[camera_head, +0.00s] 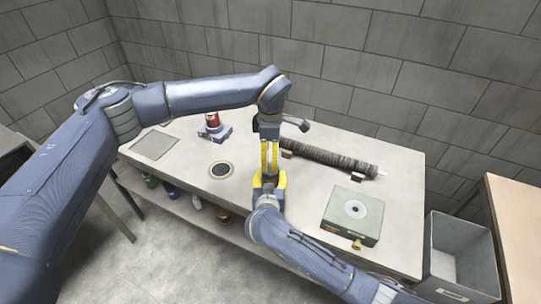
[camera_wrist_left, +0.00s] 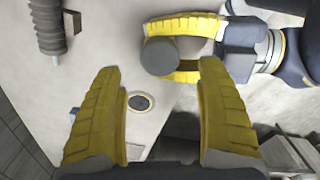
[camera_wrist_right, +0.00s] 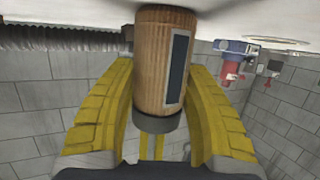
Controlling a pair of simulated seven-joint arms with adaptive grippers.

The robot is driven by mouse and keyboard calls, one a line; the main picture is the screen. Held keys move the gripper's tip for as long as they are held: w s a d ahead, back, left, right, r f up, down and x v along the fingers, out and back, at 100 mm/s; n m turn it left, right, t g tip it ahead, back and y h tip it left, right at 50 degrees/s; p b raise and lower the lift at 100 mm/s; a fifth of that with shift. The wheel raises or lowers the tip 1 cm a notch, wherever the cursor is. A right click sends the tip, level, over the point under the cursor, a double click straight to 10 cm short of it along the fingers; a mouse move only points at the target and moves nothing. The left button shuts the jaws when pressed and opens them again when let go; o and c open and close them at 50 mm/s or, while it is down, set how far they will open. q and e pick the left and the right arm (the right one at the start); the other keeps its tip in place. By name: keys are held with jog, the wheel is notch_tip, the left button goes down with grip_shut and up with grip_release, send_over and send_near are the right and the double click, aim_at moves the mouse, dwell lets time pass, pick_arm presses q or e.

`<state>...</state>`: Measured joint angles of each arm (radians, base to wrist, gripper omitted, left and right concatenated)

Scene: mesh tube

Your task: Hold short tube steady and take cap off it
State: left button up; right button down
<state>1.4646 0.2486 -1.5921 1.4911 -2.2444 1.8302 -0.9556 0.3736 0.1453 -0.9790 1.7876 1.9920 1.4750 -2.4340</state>
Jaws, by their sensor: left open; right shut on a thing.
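The short tube (camera_wrist_right: 161,60) is a tan ribbed cylinder with a dark strip on its side, seen in the right wrist view. A dark grey cap (camera_wrist_right: 158,124) covers one end, and it also shows in the left wrist view (camera_wrist_left: 160,54). My right gripper (camera_head: 268,182) is shut around the tube's body, one yellow finger on each side. My left gripper (camera_head: 269,158) is open above it, pointing down. In the left wrist view the cap lies between and beyond its fingertips, apart from them. The tube is mostly hidden in the head view.
A long dark ribbed tube (camera_head: 325,157) lies on supports at the back right. A green-grey box (camera_head: 340,226) with a round disc, a blue stand with a red object (camera_head: 212,119), a round dark fitting (camera_head: 221,170) and a square plate (camera_head: 154,146) are on the table. A grey bin (camera_head: 450,270) stands right.

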aim_at(270, 168)
pick_arm(q)
jog(key=shift+f, duration=3.15)
pick_arm(e)
jog(key=shift+f, duration=0.1)
pick_arm(q)
jog(key=shift+c, duration=0.2)
jog(key=c, duration=1.3)
jog(key=o, duration=1.2)
jog(key=shift+r, duration=0.1)
jog(key=shift+o, duration=0.7)
jog(key=shift+r, duration=3.75)
jog(key=shift+f, duration=3.85)
